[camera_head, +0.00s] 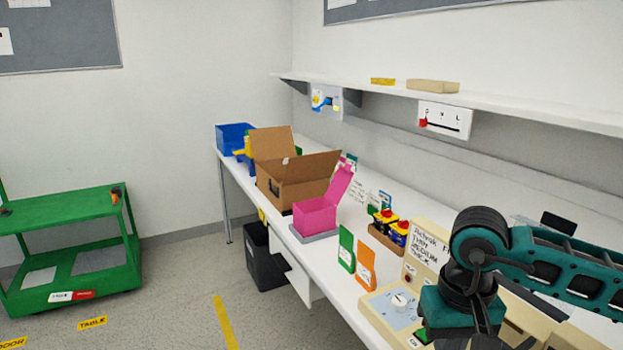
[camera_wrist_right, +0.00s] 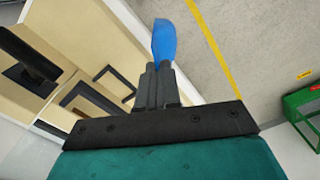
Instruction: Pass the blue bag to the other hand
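The blue bag (camera_wrist_right: 164,42) shows in the right wrist view as a narrow blue shape standing out from the fingertips of my right gripper (camera_wrist_right: 156,72). The two black fingers are close together on its near end, which they hide. The bag is not visible in the head view. There my right arm comes in from the right and bends down at the lower right, with its gripper not visible. My left gripper is in neither view.
A white workbench (camera_head: 330,262) carries a cardboard box (camera_head: 290,180), a pink box (camera_head: 316,216), cards and a beige panel with a knob (camera_head: 400,302). A shelf (camera_head: 520,108) runs above. A green cart (camera_head: 75,235) stands left, with open floor between.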

